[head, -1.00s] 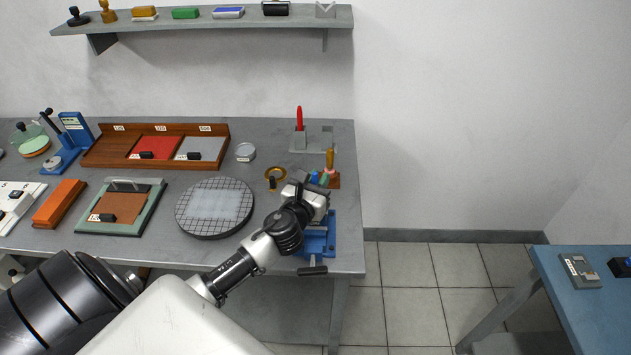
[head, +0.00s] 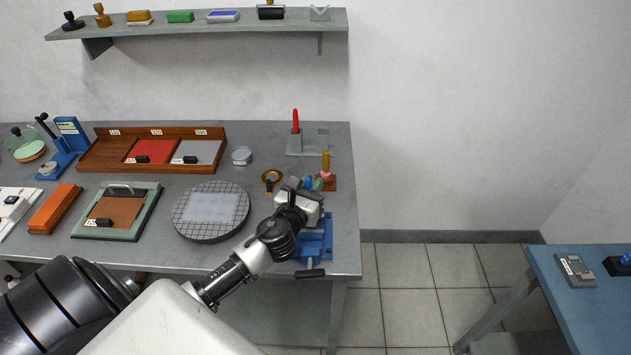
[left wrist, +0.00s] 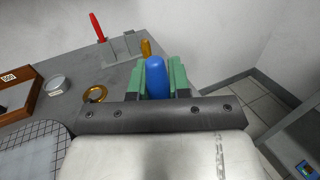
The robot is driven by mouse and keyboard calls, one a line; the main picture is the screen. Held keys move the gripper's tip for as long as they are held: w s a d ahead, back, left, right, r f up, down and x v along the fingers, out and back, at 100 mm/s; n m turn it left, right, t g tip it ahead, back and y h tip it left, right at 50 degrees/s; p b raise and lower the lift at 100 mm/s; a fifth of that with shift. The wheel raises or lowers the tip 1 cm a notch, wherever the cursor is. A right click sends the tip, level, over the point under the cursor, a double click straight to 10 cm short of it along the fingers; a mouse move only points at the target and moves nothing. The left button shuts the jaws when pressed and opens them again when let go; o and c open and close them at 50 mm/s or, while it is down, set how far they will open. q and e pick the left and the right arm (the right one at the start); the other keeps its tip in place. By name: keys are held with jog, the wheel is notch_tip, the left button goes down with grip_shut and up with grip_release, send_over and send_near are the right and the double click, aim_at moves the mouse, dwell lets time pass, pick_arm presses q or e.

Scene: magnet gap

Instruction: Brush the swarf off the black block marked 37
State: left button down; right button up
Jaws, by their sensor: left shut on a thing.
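My left gripper (head: 305,188) is over the right end of the grey bench, behind the blue vise (head: 327,245). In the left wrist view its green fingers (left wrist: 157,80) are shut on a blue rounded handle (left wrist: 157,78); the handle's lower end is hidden. Small black blocks lie on the red pad (head: 158,148), the grey pad (head: 208,149) and the brown plate (head: 126,207). Their marks are too small to read, so I cannot tell which is 37. My arm partly covers the vise, so I cannot tell what it holds. My right gripper is not in view.
A round gridded plate (head: 238,225) lies left of my arm. A brass ring (head: 272,177), a stand with a red tool (head: 295,122) and a yellow-handled tool (head: 326,160) are near the gripper. A shelf (head: 215,28) hangs above. A blue table (head: 560,300) stands right.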

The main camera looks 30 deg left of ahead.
pick_arm(q)
jog(key=shift+w, duration=0.15)
jog(key=shift+w+d, duration=0.15)
jog(key=shift+w, duration=0.8)
jog(key=shift+s, duration=0.15)
jog(key=shift+s+a, duration=0.2)
jog(key=shift+s, duration=0.8)
jog(key=shift+w, duration=0.1)
jog(key=shift+w+d, duration=0.1)
jog(key=shift+w, duration=0.4)
